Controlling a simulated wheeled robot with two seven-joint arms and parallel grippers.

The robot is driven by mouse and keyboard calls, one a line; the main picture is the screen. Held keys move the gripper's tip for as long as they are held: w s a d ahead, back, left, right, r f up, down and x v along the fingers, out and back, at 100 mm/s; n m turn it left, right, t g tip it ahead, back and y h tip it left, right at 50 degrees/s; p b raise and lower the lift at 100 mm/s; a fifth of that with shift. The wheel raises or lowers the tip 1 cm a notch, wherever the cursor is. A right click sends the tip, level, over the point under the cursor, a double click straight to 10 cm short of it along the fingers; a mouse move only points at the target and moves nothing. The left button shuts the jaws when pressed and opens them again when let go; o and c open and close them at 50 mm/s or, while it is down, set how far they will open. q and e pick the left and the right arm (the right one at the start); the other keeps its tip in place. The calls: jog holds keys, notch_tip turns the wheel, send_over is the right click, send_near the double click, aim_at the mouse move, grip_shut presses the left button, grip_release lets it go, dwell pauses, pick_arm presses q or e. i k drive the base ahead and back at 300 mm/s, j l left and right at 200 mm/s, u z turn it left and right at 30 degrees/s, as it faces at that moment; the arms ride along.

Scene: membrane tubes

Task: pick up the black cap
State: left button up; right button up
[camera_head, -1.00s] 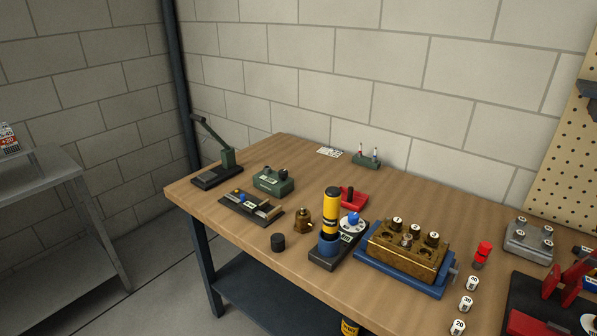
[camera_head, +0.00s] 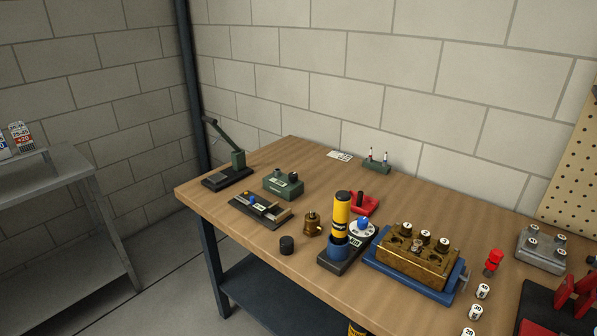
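A small black cap (camera_head: 287,245) stands on the wooden workbench near its front edge, left of the middle. It looks like a short dark cylinder and is apart from the things around it. A brass fitting (camera_head: 313,224) stands just behind it to the right. A yellow tube (camera_head: 341,215) with black bands and a black top stands upright in a blue holder to its right. Neither of my grippers is in view.
On the workbench (camera_head: 240,218), a brass block (camera_head: 418,256) sits in a blue tray on the right. A dark tray (camera_head: 258,211), a green box (camera_head: 284,185) and a lever press (camera_head: 229,176) stand at the left. A grey shelf table (camera_head: 55,175) is further left.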

aim_at(286, 241)
jog(key=i+j+z, duration=0.1)
jog(key=j, duration=0.2)
jog(key=i+j+z, duration=0.15)
jog(key=j, duration=0.2)
jog(key=i+j+z, duration=0.1)
jog(key=j, duration=0.25)
jog(key=i+j+z, duration=0.15)
jog(key=j, duration=0.2)
